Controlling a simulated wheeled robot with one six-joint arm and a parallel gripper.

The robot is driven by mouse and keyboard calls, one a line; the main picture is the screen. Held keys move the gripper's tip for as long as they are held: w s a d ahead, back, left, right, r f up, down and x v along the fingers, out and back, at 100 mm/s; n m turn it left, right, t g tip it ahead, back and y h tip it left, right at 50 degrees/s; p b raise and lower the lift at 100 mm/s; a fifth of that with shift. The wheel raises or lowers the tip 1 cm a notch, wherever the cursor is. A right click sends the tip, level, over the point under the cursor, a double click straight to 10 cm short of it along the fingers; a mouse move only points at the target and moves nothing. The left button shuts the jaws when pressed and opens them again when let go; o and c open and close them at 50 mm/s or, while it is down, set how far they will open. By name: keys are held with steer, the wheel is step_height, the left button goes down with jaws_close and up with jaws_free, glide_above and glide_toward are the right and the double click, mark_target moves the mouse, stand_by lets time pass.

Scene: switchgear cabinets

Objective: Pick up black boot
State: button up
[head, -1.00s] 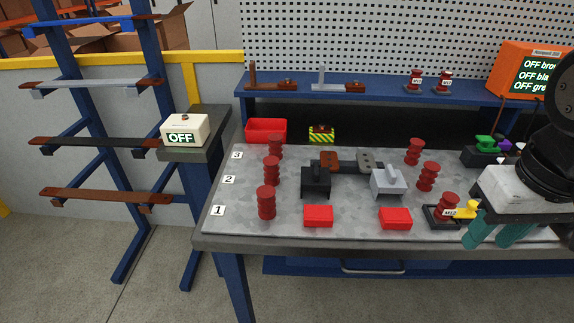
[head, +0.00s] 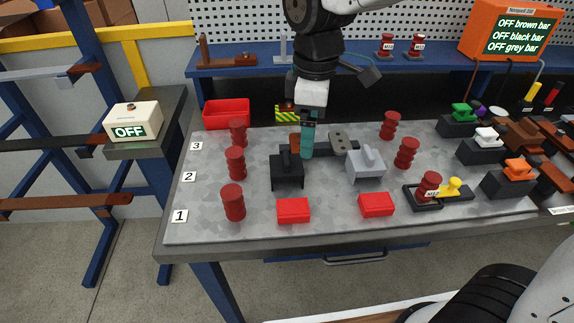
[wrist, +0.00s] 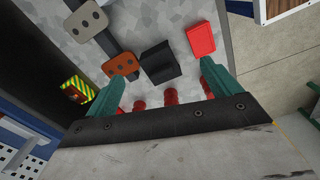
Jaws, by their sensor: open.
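The black boot (head: 287,173) is a dark block with a raised grip on top. It stands on the grey mat (head: 330,222), left of the grey boot (head: 366,165). My gripper (head: 307,148) points down just behind and right of the black boot's top, its teal fingers seen nearly edge-on. In the wrist view the black boot (wrist: 160,62) shows beyond and between the spread fingertips (wrist: 162,72). Nothing is held. I cannot tell the exact height of the fingers above it.
Red insulators stand at left (head: 235,162) and right (head: 406,153) of the boots. Red blocks (head: 293,210) lie in front. A brown piece and a grey-brown piece (head: 338,142) sit on a dark bar behind. A red bin (head: 227,113) stands at the back left.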

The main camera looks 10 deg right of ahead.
mark_target(286, 156)
steer(key=a+f+n, duration=0.1)
steer(key=w+a+n, duration=0.1)
steer(key=a, duration=0.1)
steer(key=w+a+f, duration=0.1)
steer(key=a, duration=0.1)
steer(key=shift+f+n, duration=0.3)
steer(key=shift+n, duration=0.1)
steer(key=f, duration=0.5)
steer(key=d+f, duration=0.1)
steer(key=f, duration=0.1)
steer(key=shift+w+f, duration=0.15)
steer(key=shift+f, duration=0.2)
steer(key=c, duration=1.1)
